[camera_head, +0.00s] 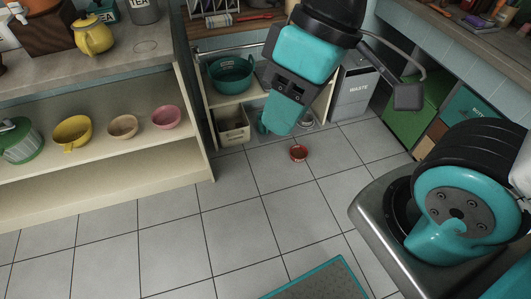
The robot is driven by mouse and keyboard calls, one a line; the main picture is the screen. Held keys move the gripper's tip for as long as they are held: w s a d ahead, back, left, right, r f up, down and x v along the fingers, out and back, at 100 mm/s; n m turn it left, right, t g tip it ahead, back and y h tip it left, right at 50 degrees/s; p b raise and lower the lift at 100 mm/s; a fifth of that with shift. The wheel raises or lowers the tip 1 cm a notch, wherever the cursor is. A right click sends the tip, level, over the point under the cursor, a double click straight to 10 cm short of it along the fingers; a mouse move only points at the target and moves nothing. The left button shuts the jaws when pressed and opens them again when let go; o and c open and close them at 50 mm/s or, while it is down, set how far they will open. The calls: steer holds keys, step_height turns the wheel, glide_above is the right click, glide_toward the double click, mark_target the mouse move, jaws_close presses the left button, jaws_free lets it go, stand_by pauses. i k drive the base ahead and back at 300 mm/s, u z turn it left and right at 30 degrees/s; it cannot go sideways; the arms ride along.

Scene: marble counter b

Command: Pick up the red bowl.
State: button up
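A pink bowl (166,117) stands upright on the shelf at the left, beside a tan bowl and a yellow bowl.
The left shelf unit (190,160) also holds a tan bowl (123,126), a yellow bowl (72,132) and a green-and-white container (19,140). A grey waste bin (354,95) and a green cabinet (410,112) stand behind. The floor in the middle is clear.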

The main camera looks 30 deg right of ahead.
mark_target(298, 153)
steer(key=u, duration=0.2)
steer(key=i, duration=1.4)
steer(key=z, duration=0.8)
steer(key=i, duration=0.25)
steer(key=z, duration=0.3)
